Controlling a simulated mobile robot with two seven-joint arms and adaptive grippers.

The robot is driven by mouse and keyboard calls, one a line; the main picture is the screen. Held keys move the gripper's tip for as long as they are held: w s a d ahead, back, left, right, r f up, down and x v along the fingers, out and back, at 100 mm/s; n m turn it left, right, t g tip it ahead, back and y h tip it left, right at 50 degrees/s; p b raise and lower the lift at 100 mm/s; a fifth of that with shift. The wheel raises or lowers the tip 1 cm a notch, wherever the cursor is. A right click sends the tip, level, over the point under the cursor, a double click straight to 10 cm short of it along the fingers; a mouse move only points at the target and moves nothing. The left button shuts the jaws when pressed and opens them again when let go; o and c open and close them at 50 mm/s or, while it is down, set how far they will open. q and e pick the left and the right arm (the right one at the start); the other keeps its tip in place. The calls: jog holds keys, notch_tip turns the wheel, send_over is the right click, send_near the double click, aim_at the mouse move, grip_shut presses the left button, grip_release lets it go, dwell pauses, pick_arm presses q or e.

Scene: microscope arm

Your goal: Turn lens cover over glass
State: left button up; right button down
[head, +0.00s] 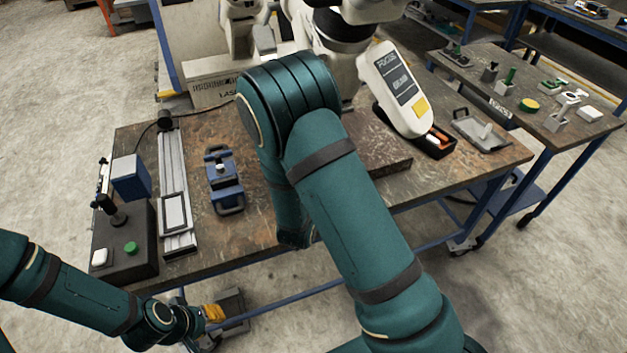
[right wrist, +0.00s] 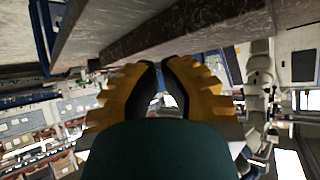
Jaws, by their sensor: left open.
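A large white instrument stands at the back of the workbench, with a white arm column (head: 347,65) and a panel marked FOCUS (head: 397,80). I cannot make out a lens cover or its glass; my right arm hides the middle of the bench. My left gripper (head: 214,313), with yellow fingers, is low at the bench's front left, open and away from the instrument. My right gripper is hidden behind its own arm in the head view. In the right wrist view its yellow fingers (right wrist: 160,78) come close together at the tips, with nothing clearly held.
The workbench (head: 400,187) carries a blue clamp-like fixture (head: 223,180), a metal rail (head: 173,165), a dark control box (head: 140,253) with a green button, and a small tray (head: 480,132). A second table (head: 545,75) with small parts stands at the right. Floor is clear in front.

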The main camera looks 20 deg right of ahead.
notch_tip(320, 180, up, 15)
jog(key=w+a+m+t+h+b, duration=0.1)
jog(key=m+t+h, duration=0.15)
jog(key=m, duration=0.65)
jog(key=w+a+m+t+h+b, duration=0.15)
jog(key=m+t, duration=0.25)
jog(key=m, duration=0.6)
jog(key=w+d+r+p, duration=0.1)
jog(key=w+d, duration=0.2)
jog(key=w, duration=0.7)
jog(key=shift+r, duration=0.15)
jog(key=shift+w, duration=0.15)
